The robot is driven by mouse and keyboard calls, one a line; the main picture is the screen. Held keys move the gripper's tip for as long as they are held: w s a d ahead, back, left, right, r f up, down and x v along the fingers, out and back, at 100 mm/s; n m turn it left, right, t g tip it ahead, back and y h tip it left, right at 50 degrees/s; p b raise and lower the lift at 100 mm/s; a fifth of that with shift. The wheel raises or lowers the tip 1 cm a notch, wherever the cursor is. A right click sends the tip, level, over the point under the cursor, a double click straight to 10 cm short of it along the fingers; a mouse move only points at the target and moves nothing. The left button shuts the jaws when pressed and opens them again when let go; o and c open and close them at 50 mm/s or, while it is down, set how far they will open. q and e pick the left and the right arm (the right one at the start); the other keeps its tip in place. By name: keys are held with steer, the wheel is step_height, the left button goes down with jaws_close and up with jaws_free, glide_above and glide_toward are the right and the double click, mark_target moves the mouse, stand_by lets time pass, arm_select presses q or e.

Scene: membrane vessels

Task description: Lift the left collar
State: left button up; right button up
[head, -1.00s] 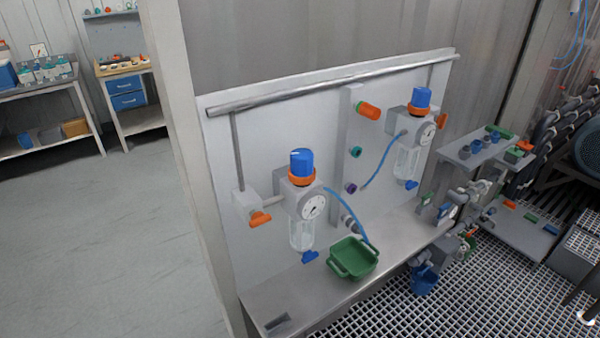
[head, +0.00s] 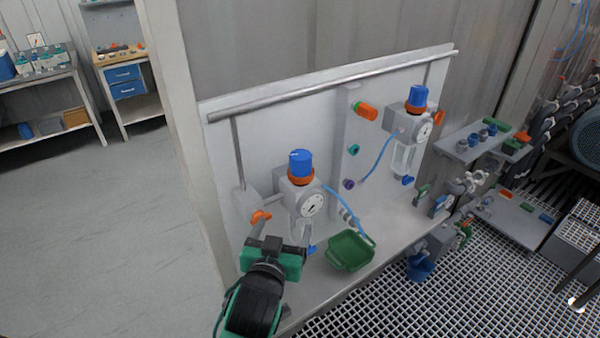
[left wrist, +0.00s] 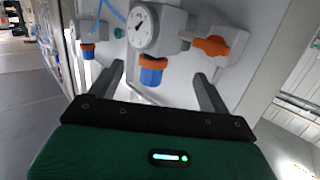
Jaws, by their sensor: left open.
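The left collar (head: 301,181) is an orange ring directly below the blue knob (head: 301,162) of the left regulator, with a round gauge (head: 312,204) under it. In the left wrist view the picture is turned over: the collar (left wrist: 153,61) shows above the blue knob (left wrist: 152,76), between my finger tips in the picture. My left gripper (head: 283,230) is open and empty, below and in front of the regulator, covering part of its clear bowl (head: 301,232). It also shows in the left wrist view (left wrist: 158,70), apart from the collar. My right gripper is not in view.
An orange valve handle (head: 261,216) sits left of the regulator. A green tray (head: 351,251) stands on the ledge to its right. A second regulator (head: 417,107) with its own blue knob is further right. A horizontal pipe (head: 330,84) runs above. Floor on the left is clear.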

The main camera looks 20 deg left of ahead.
mark_target(299, 177)
arm_select(q)
steer(key=shift+t, duration=0.7)
steer(key=w+r+p, duration=0.1)
steer(key=w, duration=0.3)
steer(key=w+r+p, duration=0.1)
steer(key=w+p, duration=0.1)
steer(key=w, duration=0.3)
steer(key=w+a+r+p, duration=0.1)
steer(key=w+p, duration=0.1)
steer(key=w, duration=0.3)
steer(key=shift+r, duration=0.4)
steer(key=shift+w+f, duration=0.1)
steer(key=shift+w, duration=0.25)
